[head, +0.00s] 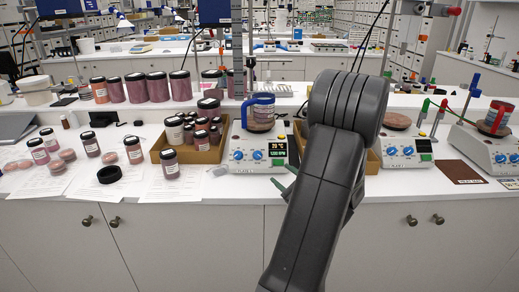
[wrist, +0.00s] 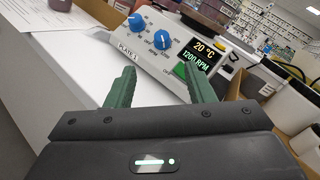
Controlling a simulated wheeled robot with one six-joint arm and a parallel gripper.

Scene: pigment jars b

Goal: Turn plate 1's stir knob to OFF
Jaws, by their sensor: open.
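Plate 1 (head: 247,166) is a white hotplate left of my arm, with its display lit at 20 °C and 1200 RPM. In the wrist view its front panel (wrist: 118,41) carries two blue knobs, a left one (wrist: 137,21) and a right one (wrist: 162,41) beside the display. In the head view my arm hides most of the gripper.
A blue-handled vessel (head: 261,107) stands on plate 1. A cardboard tray of jars (head: 190,155) is close on its left, and another box (head: 372,160) on its right. More hotplates (head: 404,153) stand further right. Jars and papers cover the left bench.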

